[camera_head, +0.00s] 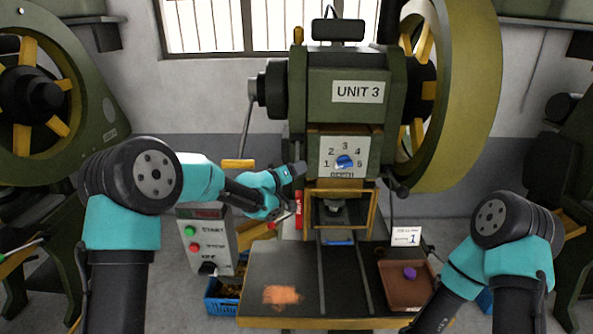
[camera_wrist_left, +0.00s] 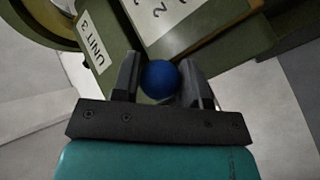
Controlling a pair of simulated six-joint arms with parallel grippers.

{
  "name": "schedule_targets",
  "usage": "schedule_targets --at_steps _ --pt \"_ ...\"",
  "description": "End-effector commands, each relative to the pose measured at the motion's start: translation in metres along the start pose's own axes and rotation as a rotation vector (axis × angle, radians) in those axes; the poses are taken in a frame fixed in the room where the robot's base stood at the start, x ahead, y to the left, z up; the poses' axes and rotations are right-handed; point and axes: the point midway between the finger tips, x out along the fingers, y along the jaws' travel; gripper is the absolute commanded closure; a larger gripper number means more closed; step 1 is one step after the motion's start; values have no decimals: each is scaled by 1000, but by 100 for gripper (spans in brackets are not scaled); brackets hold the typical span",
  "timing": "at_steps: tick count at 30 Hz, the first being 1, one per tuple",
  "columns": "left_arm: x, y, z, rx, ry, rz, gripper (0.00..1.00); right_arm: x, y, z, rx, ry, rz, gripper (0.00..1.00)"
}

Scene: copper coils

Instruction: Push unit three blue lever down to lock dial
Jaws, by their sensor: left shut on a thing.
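The Unit 3 machine (camera_head: 349,77) stands at the centre, green, with a white dial plate and a blue dial (camera_head: 344,162) numbered 1 to 5. In the left wrist view my left gripper (camera_wrist_left: 160,82) has its two fingers on either side of a blue ball knob (camera_wrist_left: 160,80), shut on it. In the head view the left gripper (camera_head: 296,170) is just left of the dial plate, and the knob is hidden there. My right arm comes in at the lower right; its gripper is out of the picture.
A control box (camera_head: 207,240) with start and stop buttons stands left of the press table (camera_head: 350,300). A brown tray (camera_head: 405,292) with a purple piece and a small white card (camera_head: 406,236) are on the right. A blue crate (camera_head: 222,300) sits below left.

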Motion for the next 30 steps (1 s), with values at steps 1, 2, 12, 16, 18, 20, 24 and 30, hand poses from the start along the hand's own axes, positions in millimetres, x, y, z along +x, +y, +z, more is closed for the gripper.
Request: schedule_targets --at_steps 1,2,12,16,18,20,24,30 --pt "0 0 0 0 0 0 71 0 0 0 0 0 0 57" --pt "0 0 0 0 0 0 74 0 0 0 0 0 0 57" --pt "0 0 0 0 0 0 100 0 0 0 0 0 0 57" --pt "0 -1 1 3 2 2 100 0 0 0 0 0 0 57" --pt "1 -2 2 9 7 6 100 0 0 0 0 0 0 57" --pt "1 -4 3 19 14 12 100 0 0 0 0 0 0 57" --pt "3 -9 7 54 40 32 100 0 0 0 0 0 0 57" --pt "9 -24 16 138 105 80 100 0 0 0 0 0 0 57"
